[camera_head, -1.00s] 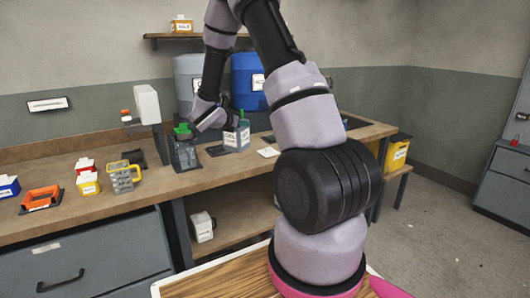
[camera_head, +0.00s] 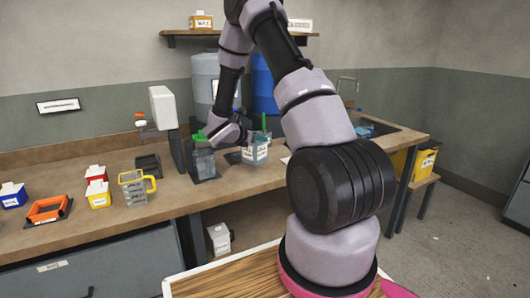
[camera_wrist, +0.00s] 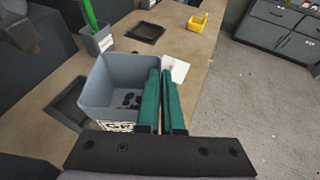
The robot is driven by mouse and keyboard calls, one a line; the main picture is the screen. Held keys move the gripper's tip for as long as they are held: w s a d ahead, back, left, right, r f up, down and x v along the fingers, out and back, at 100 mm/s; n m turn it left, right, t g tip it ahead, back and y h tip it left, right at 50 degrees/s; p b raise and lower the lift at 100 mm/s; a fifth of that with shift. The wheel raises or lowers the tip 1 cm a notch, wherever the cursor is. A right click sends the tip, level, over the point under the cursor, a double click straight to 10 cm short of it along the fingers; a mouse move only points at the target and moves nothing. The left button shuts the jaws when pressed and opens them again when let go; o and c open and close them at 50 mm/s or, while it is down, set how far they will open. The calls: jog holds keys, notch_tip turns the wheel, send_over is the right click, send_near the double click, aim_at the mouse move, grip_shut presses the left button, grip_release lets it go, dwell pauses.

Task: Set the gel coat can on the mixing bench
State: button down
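The gel coat can, a grey, square open container, shows close up in the wrist view (camera_wrist: 112,80), with part of its label and dark specks inside. I cannot tell whether the can's base touches the bench. The mixing bench (camera_head: 165,200) is a long brown top along the wall.
A yellow measuring jug (camera_head: 133,188), small boxes and an orange frame (camera_head: 47,210) lie left. Dark trays lie nearby. A yellow bin (camera_head: 424,163) stands right.

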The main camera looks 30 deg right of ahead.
send_over(261, 163)
jog(key=shift+w+f, duration=0.15)
jog(key=shift+f, duration=2.3)
jog(key=c, duration=1.1)
grip_release()
jog(key=shift+o, duration=0.2)
